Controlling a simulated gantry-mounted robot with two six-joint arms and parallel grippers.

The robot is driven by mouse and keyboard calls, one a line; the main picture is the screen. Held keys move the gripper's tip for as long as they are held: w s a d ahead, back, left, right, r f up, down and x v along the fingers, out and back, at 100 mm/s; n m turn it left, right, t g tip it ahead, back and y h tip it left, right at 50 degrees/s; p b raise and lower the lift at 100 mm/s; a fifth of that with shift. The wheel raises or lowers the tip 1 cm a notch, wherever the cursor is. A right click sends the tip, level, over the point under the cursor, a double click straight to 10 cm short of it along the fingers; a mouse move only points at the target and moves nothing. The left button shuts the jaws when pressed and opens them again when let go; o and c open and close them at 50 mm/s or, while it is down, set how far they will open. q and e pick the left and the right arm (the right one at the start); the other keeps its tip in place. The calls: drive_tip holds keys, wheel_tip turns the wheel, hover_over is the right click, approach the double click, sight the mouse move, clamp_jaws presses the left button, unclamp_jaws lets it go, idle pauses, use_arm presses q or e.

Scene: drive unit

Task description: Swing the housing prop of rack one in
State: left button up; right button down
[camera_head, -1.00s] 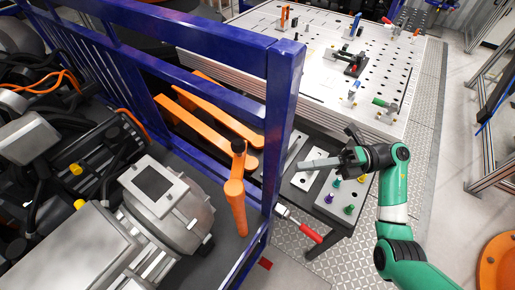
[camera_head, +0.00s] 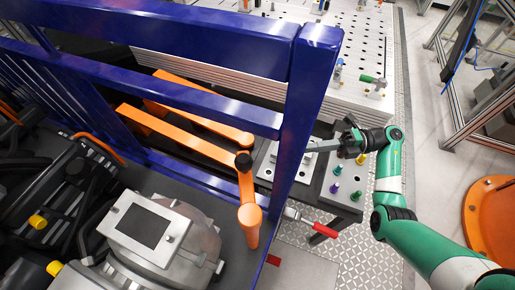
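An orange swing arm, which looks like the housing prop (camera_head: 180,135), lies inside the blue rack (camera_head: 312,110). It runs from the upper left to a black-capped joint (camera_head: 243,162) near the rack's corner post. A short link ends there in a thick orange cylinder (camera_head: 250,226) beside the grey housing (camera_head: 160,232). My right gripper (camera_head: 338,140), on the green arm, is to the right of the corner post, apart from the prop, over a small side table. A grey bar extends left from it; I cannot tell if it is a finger or a held part. My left gripper is not in view.
A second orange bar (camera_head: 205,108) lies behind the first. The side table (camera_head: 342,188) carries small coloured knobs. A red-handled lever (camera_head: 322,230) sticks out by the post. A perforated white table (camera_head: 365,60) stands behind. The floor at right is partly clear.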

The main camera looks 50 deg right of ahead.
use_arm(q)
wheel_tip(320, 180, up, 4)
drive_tip(key=p, duration=0.3)
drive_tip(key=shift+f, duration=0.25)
use_arm(e)
drive_tip(key=x, duration=1.4)
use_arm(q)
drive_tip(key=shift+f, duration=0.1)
use_arm(e)
drive_tip(key=shift+f, duration=0.1)
